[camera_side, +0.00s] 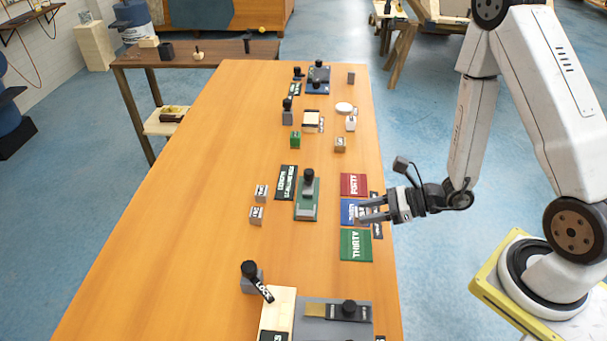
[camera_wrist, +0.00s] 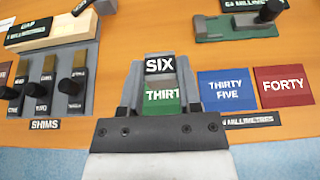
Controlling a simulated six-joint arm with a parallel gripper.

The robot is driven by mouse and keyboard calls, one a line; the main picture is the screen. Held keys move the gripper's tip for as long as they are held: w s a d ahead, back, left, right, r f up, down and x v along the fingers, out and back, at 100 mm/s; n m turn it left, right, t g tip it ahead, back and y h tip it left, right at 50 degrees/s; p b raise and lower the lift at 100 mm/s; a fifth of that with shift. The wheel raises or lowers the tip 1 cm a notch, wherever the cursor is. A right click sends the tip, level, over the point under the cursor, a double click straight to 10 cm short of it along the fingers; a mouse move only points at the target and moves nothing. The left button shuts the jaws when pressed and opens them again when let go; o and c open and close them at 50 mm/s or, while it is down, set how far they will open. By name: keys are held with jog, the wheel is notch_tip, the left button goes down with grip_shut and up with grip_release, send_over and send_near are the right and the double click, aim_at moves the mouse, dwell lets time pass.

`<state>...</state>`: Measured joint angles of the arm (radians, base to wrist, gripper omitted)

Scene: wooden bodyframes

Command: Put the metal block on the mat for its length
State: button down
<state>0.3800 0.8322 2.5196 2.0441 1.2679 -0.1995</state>
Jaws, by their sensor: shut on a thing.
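My gripper (camera_wrist: 160,72) is shut on a small block with a dark label reading SIX (camera_wrist: 158,65), which I take for the metal block. In the side view, my gripper (camera_side: 366,210) is above the row of mats at the table's right edge. The green THIRTY mat (camera_side: 356,245) is nearest the side camera, with the blue THIRTY FIVE mat (camera_wrist: 227,90) and red FORTY mat (camera_wrist: 284,86) beyond. In the wrist view the green mat (camera_wrist: 163,100) shows between my fingers, partly hidden. The length gauge (camera_side: 307,208) has a green base beside its dark sign (camera_side: 286,183).
Two small labelled blocks (camera_side: 256,215) lie left of the gauge. A knobbed lock post (camera_side: 251,280) and a grey shims fixture (camera_side: 313,312) stand at the near end. Several other blocks and stations stand farther along. The table's left side is clear.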

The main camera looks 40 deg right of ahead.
aim_at(364, 245)
jog(key=shift+f, duration=0.2)
jog(key=shift+f, duration=1.9)
jog(key=shift+f, duration=0.15)
jog(key=shift+f, duration=1.85)
jog(key=shift+f, duration=0.15)
jog(key=shift+c, duration=1.4)
grip_release()
jog(key=shift+r, duration=0.2)
jog(key=v, duration=1.2)
